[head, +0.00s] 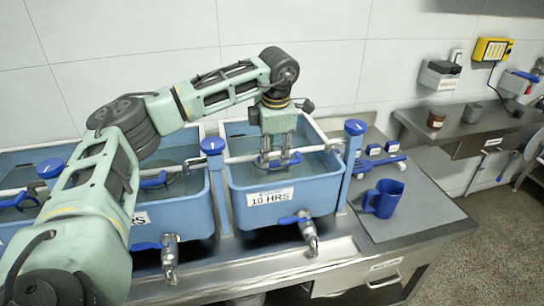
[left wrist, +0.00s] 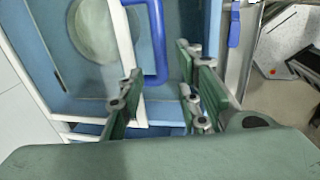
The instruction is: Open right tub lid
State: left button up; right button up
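The right tub (head: 285,200) is a blue basin with a "10 HRS" label on its front. Its lid (head: 312,160) appears to lie flat across the top, with a white bar and a blue handle (head: 278,163). My left gripper (head: 275,160) points down over the tub at the handle and partly covers it. In the left wrist view the fingers (left wrist: 160,90) are spread apart. The blue U-shaped handle (left wrist: 157,45) shows between and beyond them; I cannot tell whether they touch it. My right gripper is not in view.
Another blue tub (head: 190,205) stands to the left, partly behind my left arm. Blue-capped posts (head: 350,165) flank the right tub, and a tap (head: 308,230) projects from its front. A blue mug (head: 384,198) stands on the mat (head: 425,205) to the right.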

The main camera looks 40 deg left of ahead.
aim_at(271, 163)
pick_arm(q)
jog(key=shift+w+a+f, duration=0.1)
jog(key=shift+f, duration=0.65)
jog(key=shift+w+a+f, duration=0.1)
jog(key=shift+f, duration=0.65)
jog(key=shift+c, duration=0.5)
grip_shut()
jog(key=shift+r, duration=0.1)
